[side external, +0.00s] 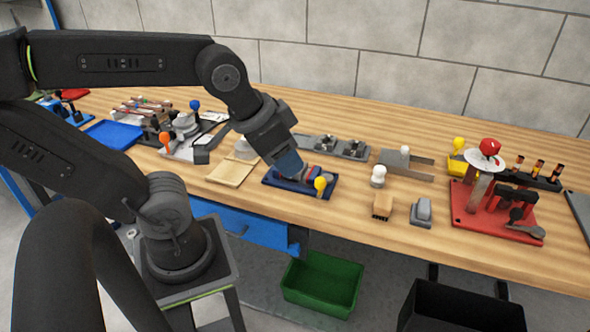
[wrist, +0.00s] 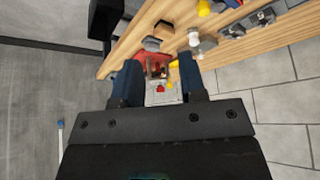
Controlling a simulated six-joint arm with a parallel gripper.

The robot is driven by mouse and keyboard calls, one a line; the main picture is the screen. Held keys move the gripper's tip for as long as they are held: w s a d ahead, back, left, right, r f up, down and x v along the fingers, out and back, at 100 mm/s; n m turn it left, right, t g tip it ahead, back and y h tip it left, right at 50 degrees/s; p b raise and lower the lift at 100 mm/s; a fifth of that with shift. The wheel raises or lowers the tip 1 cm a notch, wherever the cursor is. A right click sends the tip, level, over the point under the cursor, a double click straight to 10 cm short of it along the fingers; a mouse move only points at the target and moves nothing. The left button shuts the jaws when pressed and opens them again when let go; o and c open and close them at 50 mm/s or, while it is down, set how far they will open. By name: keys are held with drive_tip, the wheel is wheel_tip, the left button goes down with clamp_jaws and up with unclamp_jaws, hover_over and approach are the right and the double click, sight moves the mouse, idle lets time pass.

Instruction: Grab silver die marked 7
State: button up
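My gripper (side external: 289,165) reaches down over a dark blue base (side external: 270,182) with red and yellow parts near the table's front edge. In the wrist view my gripper (wrist: 160,78) has its two blue fingers spread apart. Between and beyond them show a red part with a dark centre and a pale grey piece (wrist: 168,94) with a red spot; I see nothing clearly clamped. I cannot make out a silver die marked 7 in either view. A small grey block (side external: 421,212) sits on the table to the right; no marking is readable on it.
A wooden block (side external: 382,206) and a white knob (side external: 378,176) stand right of the blue base. A wooden tray (side external: 231,172) lies left of it. A grey fixture (side external: 335,147) is behind. A red fixture (side external: 495,212) stands far right. A green bin (side external: 322,285) sits below the table.

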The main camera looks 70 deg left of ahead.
drive_tip(key=o, duration=0.9)
drive_tip(key=w+a+f+m+g, duration=0.25)
drive_tip(key=w+a+m, duration=0.25)
drive_tip(key=a, duration=0.4)
drive_tip(key=w+a+f+m+g, duration=0.1)
drive_tip(key=w+a+m+g, duration=0.3)
drive_tip(key=a, duration=0.6)
drive_tip(key=shift+t, duration=0.45)
drive_tip(key=f, duration=0.4)
drive_tip(key=w+f, duration=0.1)
drive_tip(key=f, duration=0.8)
drive_tip(key=shift+w+d+f, duration=0.2)
drive_tip(key=shift+f, duration=0.1)
